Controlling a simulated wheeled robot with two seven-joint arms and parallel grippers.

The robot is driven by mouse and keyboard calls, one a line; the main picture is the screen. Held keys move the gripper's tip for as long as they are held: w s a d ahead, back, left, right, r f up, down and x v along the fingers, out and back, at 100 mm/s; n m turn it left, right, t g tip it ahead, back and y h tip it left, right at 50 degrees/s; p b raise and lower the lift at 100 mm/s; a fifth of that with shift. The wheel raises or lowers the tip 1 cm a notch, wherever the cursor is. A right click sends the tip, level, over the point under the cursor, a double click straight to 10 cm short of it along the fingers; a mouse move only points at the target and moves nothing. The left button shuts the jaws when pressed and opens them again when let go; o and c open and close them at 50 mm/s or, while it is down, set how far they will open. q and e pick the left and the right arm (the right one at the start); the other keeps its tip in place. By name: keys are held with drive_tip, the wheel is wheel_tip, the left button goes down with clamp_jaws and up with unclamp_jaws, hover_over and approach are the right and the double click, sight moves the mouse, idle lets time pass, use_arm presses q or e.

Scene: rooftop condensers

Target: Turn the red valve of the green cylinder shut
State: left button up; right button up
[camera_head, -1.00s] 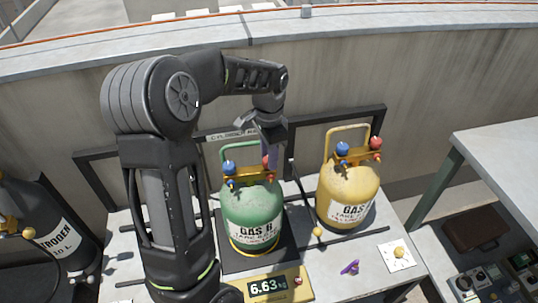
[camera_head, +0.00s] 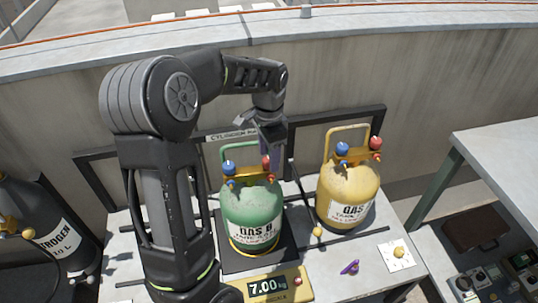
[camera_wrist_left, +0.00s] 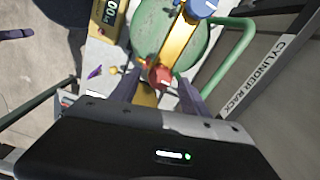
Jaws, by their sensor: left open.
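The green cylinder (camera_head: 252,213) stands upright on a black scale platform, with a blue valve (camera_head: 229,168) and a red valve (camera_head: 266,163) on its brass manifold. My left gripper (camera_head: 271,152) is above and at the red valve, pointing down. In the left wrist view, the red valve (camera_wrist_left: 160,75) sits between the open fingers of my left gripper (camera_wrist_left: 159,82), with space showing beside it. Whether a finger touches the valve I cannot tell. The green cylinder's top (camera_wrist_left: 165,35) also shows there.
A yellow cylinder (camera_head: 347,193) with its own blue and red valves stands to the right. The green handle (camera_wrist_left: 236,50) and the cylinder rack (camera_wrist_left: 270,75) are close to my gripper. The scale display (camera_head: 267,286) reads 7.00. A dark nitrogen cylinder (camera_head: 50,235) is at left.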

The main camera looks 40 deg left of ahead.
use_arm(q)
wheel_tip(320, 180, up, 8)
drive_tip(key=shift+f, duration=0.25)
idle(0.5)
